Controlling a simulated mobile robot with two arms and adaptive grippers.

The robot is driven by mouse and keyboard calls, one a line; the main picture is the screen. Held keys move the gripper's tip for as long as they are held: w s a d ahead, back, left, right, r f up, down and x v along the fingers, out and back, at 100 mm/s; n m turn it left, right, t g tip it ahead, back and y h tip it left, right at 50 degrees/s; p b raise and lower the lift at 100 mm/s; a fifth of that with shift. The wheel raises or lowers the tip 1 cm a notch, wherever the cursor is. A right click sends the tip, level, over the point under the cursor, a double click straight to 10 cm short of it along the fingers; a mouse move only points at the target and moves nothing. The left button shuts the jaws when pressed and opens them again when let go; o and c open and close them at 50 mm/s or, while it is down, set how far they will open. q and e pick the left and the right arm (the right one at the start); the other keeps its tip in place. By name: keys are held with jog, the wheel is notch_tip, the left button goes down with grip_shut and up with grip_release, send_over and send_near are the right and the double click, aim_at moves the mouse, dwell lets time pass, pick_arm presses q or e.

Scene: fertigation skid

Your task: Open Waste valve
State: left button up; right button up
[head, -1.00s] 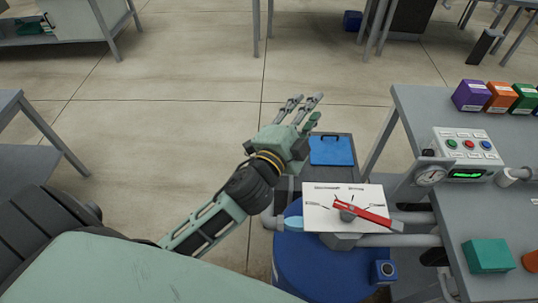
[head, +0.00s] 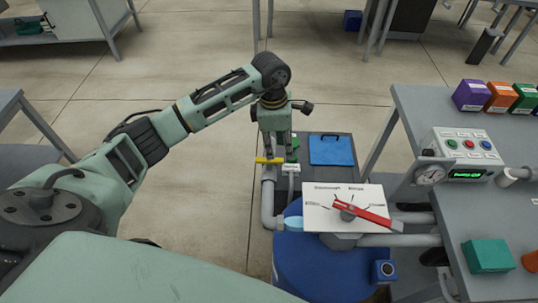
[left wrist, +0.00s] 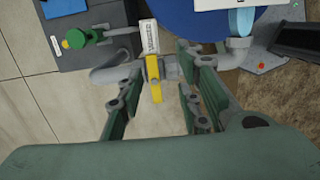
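A yellow valve lever (head: 270,160) sits on the grey pipe beside the blue drum. It also shows in the left wrist view (left wrist: 154,80), with a white label tag (left wrist: 149,38) at its end; the print is too small to read, so I cannot tell whether this is the Waste valve. My left gripper (head: 281,152) points down just above the lever. In the left wrist view its fingers (left wrist: 158,75) are apart, with the lever in the gap between them; no contact shows. A red lever (head: 362,212) lies across a white marked plate (head: 318,220). My right gripper is not in view.
A green-handled valve (left wrist: 78,38) stands close beside the yellow lever. The blue drum (head: 310,265) is below the plate. A bench (head: 420,110) with a control box (head: 467,150) and gauge (head: 430,175) stands on the right. The floor at left is open.

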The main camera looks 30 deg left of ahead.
aim_at(269, 162)
pick_arm(q)
jog(key=shift+a+r+y, duration=0.15)
jog(key=shift+a+y, duration=0.1)
jog(key=shift+a, duration=0.4)
jog(key=shift+a+r+y, duration=0.1)
jog(key=shift+a+y, duration=0.15)
jog(key=shift+a, duration=0.35)
jog(key=shift+s+a+f, duration=0.1)
jog(key=shift+a, duration=0.25)
notch_tip(269, 162, down, 6)
jog(key=shift+p, duration=0.8)
jog(key=shift+f, duration=0.75)
grip_shut()
